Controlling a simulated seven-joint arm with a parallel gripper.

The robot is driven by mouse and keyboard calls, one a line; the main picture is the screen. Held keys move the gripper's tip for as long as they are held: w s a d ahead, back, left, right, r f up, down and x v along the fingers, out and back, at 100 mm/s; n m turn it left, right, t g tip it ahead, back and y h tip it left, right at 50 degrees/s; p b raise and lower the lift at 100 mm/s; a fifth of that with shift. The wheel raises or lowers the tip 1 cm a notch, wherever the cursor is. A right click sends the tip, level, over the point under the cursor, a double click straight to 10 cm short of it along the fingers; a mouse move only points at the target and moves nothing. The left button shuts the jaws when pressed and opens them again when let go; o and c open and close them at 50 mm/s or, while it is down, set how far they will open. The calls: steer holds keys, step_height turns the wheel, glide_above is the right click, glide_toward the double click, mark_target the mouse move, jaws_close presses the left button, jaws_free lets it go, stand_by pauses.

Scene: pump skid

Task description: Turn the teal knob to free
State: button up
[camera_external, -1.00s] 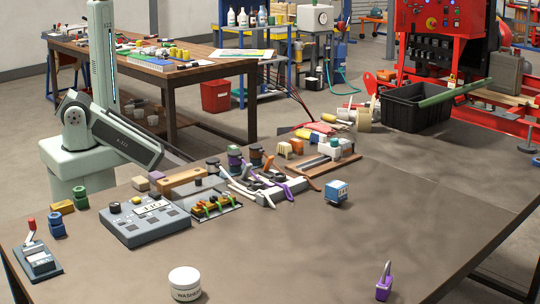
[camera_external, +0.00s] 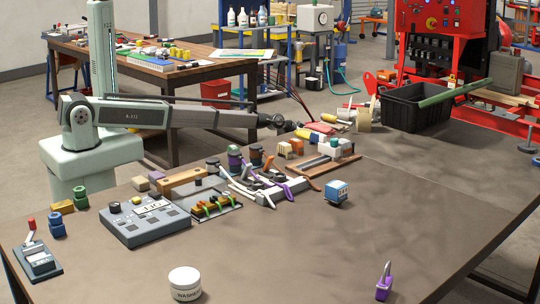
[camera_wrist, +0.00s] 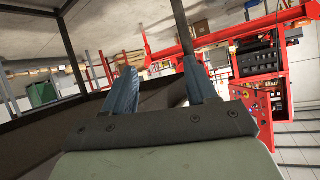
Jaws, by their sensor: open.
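I cannot pick out the teal knob with certainty. A small teal-green part (camera_external: 346,143) sits by white blocks at the back of the table, and a green stacked knob (camera_external: 80,197) stands at the left; both are too small to read. My gripper (camera_external: 300,128) is above the back of the table, apart from both, at the end of my outstretched arm. In the wrist view its two blue fingers (camera_wrist: 158,78) are spread with nothing between them. No knob shows clearly in the wrist view.
A grey control box (camera_external: 145,220), a lever unit (camera_external: 38,260), a white jar (camera_external: 185,284), a blue-white block (camera_external: 336,193) and a purple padlock (camera_external: 384,284) stand on the brown table (camera_external: 290,255). A black crate (camera_external: 412,108) is behind. The right of the table is clear.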

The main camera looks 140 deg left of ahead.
steer(key=w+a+r+m+t+h, duration=0.1)
steer(key=a+r+m, duration=0.1)
steer(key=r, duration=0.6)
steer(key=w+a+r+m+t+h, duration=0.1)
steer(key=a+r, duration=0.2)
steer(key=r, duration=0.5)
step_height(320, 180, up, 16)
steer(key=m+g+h, duration=0.6)
steer(key=m+h, duration=0.3)
steer(key=m, duration=1)
glide_above(334, 139)
step_height(334, 139, down, 13)
steer(key=shift+w+r, duration=0.1)
steer(key=shift+c, duration=0.2)
steer(key=c, duration=1)
steer(key=shift+n, duration=0.3)
jaws_close()
